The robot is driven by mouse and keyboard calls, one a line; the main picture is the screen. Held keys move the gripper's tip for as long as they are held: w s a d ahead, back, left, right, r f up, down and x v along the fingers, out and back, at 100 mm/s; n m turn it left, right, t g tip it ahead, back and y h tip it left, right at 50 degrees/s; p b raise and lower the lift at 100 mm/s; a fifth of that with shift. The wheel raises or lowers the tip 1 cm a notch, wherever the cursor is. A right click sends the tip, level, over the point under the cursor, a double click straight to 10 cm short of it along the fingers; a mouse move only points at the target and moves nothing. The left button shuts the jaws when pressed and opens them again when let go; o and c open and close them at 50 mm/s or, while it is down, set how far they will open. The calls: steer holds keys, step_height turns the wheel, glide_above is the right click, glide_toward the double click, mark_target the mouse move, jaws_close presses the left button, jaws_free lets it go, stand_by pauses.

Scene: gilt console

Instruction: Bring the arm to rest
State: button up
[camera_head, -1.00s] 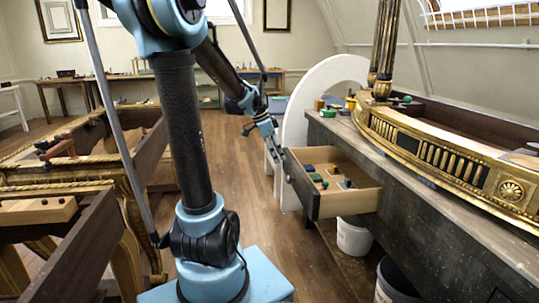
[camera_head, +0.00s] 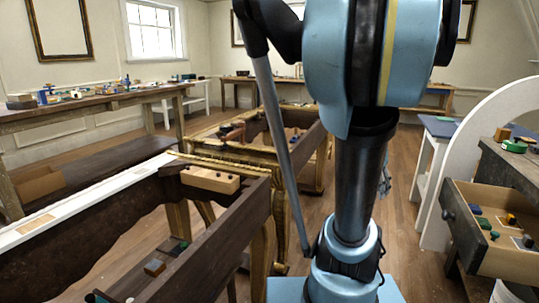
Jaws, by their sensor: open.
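My arm (camera_head: 362,150) stands upright in the middle of the view, with its large blue joint at the top and its blue foot below. Only a small grey-blue sliver of my gripper (camera_head: 385,178) shows, at the right edge of the dark column. The rest of it is hidden behind the column. I see nothing held in the visible part, and it appears clear of the furniture.
An open drawer (camera_head: 507,258) with small blocks juts out at right, near a white arched panel (camera_head: 470,150). A gilt-edged frame (camera_head: 215,240) with dark sides fills the lower left. A workbench (camera_head: 100,105) stands behind it. Wooden floor (camera_head: 405,215) shows right of my arm.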

steer(key=s+a+f+n+y, duration=0.1)
steer(key=s+a+f+n, duration=0.1)
steer(key=a, duration=0.3)
steer(key=s+a+f+n, duration=0.3)
steer(key=a+n, duration=0.2)
steer(key=s+a+f+n+t+y, duration=0.1)
steer(key=s+a+f+n, duration=0.1)
steer(key=a, duration=0.4)
steer(key=shift+s+f+n+y, duration=0.3)
steer(key=shift+s+n, duration=0.5)
steer(key=shift+n, duration=0.4)
steer(key=shift+a, duration=0.1)
steer(key=shift+c, duration=0.2)
